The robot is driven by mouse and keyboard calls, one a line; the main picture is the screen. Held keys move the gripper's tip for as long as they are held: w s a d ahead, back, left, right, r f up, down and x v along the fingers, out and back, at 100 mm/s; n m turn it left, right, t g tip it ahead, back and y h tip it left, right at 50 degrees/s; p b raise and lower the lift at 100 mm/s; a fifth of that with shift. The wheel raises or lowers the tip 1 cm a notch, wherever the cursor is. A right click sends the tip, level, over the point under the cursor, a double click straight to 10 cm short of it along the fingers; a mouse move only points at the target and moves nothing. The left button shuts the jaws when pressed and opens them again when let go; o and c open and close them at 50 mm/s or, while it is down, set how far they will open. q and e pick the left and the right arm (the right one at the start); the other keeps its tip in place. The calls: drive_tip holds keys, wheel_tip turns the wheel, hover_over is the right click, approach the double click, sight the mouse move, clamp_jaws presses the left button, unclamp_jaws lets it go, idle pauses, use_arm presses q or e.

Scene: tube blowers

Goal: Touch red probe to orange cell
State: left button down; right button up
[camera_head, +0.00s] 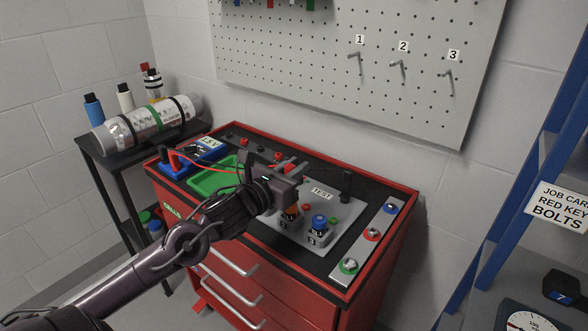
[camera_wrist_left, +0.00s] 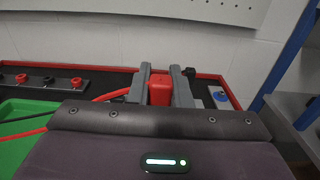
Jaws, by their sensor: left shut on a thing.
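My left gripper (camera_head: 296,172) is over the test plate (camera_head: 345,217) on the red cart. In the left wrist view its two fingers are shut on the red probe (camera_wrist_left: 159,88), a red block between them. A red lead runs from the probe toward the blue meter (camera_head: 205,149). A cell with an orange part (camera_head: 292,214) stands on the plate just below the gripper, partly hidden by it. Any contact between probe tip and cell is hidden. A blue-topped cell (camera_head: 319,227) stands to its right. My right gripper is out of view.
A black upright piece (camera_head: 346,186) stands at the plate's back right. A green tray (camera_head: 214,176) lies left of my arm. A strip with blue, red and green fittings (camera_head: 371,234) runs along the right edge. A pegboard (camera_head: 350,65) hangs behind.

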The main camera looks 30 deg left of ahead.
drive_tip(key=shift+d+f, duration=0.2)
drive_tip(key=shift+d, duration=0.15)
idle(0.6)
use_arm(q)
drive_tip(key=shift+b, duration=0.45)
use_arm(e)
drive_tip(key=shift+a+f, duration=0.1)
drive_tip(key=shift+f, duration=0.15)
use_arm(q)
drive_tip(key=shift+a, duration=0.1)
drive_tip(key=shift+s+a+f+b, duration=0.2)
drive_tip(key=shift+f+b, duration=0.15)
drive_tip(key=shift+b, duration=0.05)
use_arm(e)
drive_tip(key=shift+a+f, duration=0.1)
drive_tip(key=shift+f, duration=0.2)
